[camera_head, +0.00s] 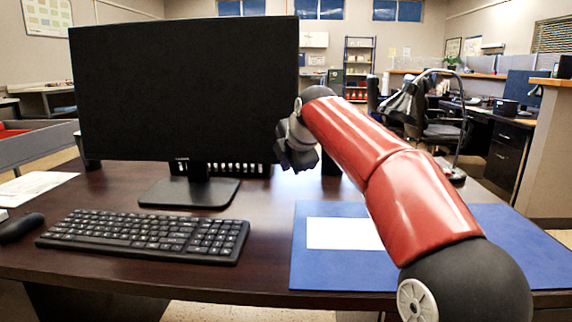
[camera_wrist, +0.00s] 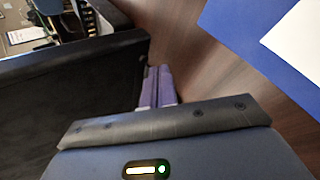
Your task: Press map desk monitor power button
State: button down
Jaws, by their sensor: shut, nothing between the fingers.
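The desk monitor (camera_head: 180,90) stands upright on a black stand (camera_head: 190,192), and its screen is dark. My gripper (camera_head: 284,158) is at the monitor's lower right edge in the head view. In the wrist view, the two gripper fingers (camera_wrist: 159,80) lie side by side, shut and empty, beside the right end of a dark panel (camera_wrist: 65,100) that looks like the monitor. I cannot make out the power button in either view. I cannot tell whether the fingertips touch the monitor.
A black keyboard (camera_head: 145,236) and a mouse (camera_head: 20,228) lie at the front left of the dark wooden desk (camera_head: 262,225). A blue mat (camera_head: 330,270) with a white paper (camera_head: 343,234) lies under my arm. An office chair (camera_head: 435,120) stands behind the desk.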

jog(key=s+b, duration=0.3)
jog(key=s, duration=0.3)
jog(key=shift+r, duration=0.2)
dwell(0.4)
